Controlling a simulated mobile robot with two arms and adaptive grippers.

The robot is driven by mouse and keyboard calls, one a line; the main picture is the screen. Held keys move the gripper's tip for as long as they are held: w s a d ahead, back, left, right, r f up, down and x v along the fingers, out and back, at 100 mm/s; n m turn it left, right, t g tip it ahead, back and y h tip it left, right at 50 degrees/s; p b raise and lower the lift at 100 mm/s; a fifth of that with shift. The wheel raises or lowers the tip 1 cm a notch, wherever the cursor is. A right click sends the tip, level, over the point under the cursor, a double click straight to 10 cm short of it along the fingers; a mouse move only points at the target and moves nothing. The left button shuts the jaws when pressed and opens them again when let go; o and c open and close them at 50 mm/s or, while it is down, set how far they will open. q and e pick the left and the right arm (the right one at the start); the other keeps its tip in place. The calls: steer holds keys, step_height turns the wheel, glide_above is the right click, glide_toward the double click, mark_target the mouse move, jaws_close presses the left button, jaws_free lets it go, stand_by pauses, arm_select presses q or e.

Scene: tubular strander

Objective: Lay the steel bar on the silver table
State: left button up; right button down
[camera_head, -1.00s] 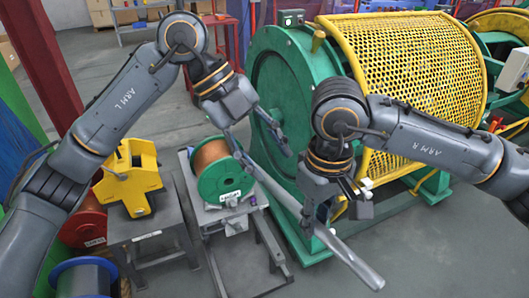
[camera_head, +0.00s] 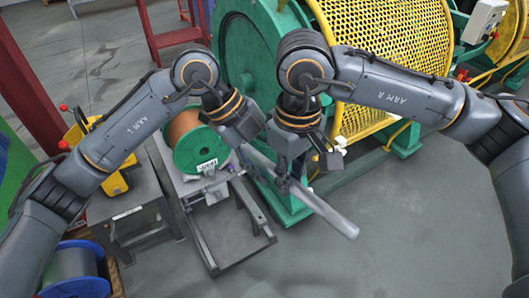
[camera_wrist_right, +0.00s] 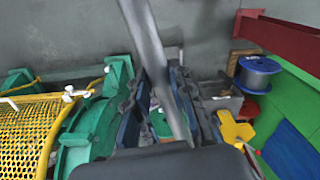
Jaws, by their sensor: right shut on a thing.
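The steel bar (camera_head: 325,212) is a long grey rod, slanting in the head view from the green spool down to the lower right. My right gripper (camera_head: 286,184) is shut on it partway along and holds it above the floor. In the right wrist view the bar (camera_wrist_right: 150,45) passes between the two fingers (camera_wrist_right: 165,105). My left gripper (camera_head: 242,125) is close beside the right one; its fingertips are hard to make out. A grey metal table (camera_head: 126,198) stands at the left, and a silver-topped stand (camera_head: 194,188) is under the spool; I cannot tell which is the silver table.
A green and copper spool (camera_head: 197,145) sits on the stand. A yellow part (camera_head: 112,180) is on the grey table. The green machine with its yellow mesh guard (camera_head: 385,45) stands behind my grippers. A blue-rimmed spool (camera_head: 75,270) is at lower left. Floor at lower right is clear.

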steer(key=shift+r, duration=0.1)
arm_select(q)
steer(key=c, duration=1)
jaws_close()
arm_select(e)
steer(key=shift+a, duration=0.1)
arm_select(q)
steer(key=shift+d+r, duration=0.1)
steer(key=shift+r, duration=0.05)
arm_select(e)
steer(key=c, duration=1.1)
jaws_free()
steer(key=shift+s, duration=0.1)
